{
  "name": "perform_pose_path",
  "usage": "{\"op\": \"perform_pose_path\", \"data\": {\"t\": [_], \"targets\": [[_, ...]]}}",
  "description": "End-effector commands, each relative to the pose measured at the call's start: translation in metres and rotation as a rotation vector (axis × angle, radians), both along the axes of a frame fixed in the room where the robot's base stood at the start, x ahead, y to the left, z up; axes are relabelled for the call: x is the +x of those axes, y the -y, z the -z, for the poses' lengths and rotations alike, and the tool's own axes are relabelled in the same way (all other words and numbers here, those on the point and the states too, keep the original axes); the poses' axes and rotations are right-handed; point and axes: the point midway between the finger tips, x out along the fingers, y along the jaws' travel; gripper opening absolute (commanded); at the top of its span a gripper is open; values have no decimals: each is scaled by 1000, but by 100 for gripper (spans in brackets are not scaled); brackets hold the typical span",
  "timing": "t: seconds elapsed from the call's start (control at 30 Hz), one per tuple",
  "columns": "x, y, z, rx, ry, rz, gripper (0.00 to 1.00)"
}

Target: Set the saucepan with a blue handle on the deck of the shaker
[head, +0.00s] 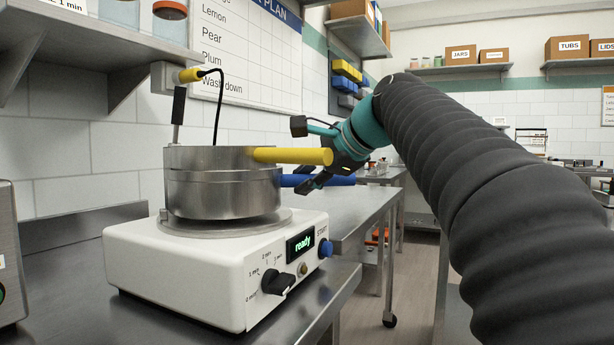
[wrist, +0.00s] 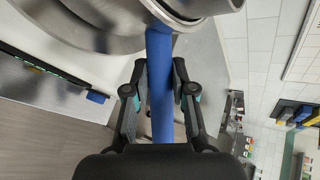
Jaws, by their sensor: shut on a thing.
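The white shaker (head: 215,268) stands on a steel bench, its round grey deck (head: 283,218) on top and its display reading "ready". The steel saucepan with a blue handle (head: 225,195) is upright over the deck; I cannot tell whether its base touches it. My gripper (head: 315,180) is shut on the blue handle, right of the pan. The wrist view shows the blue handle (wrist: 161,85) running between the fingers (wrist: 160,95). A steel pan with a yellow handle (head: 292,156) appears directly above the blue-handled pan; whether they touch is unclear.
A black-handled rod (head: 179,106) stands up at the pans' back left, near a wall-side box with a yellow plug (head: 190,75) and hanging black cable. A shelf (head: 120,40) overhangs at upper left.

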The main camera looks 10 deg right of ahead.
Motion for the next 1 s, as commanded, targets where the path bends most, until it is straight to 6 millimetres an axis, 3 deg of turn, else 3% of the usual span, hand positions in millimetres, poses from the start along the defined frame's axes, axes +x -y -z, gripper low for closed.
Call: {"op": "perform_pose_path", "data": {"t": [0.4,0.43,0.53,0.57,1.0], "targets": [[0,0,-2,2,3,0,0],[0,0,-2,2,3,0,27],[0,-1,-2,1,2,0,52],[0,0,-1,1,2,0,54],[-8,6,-6,-1,0,2,54]]}}
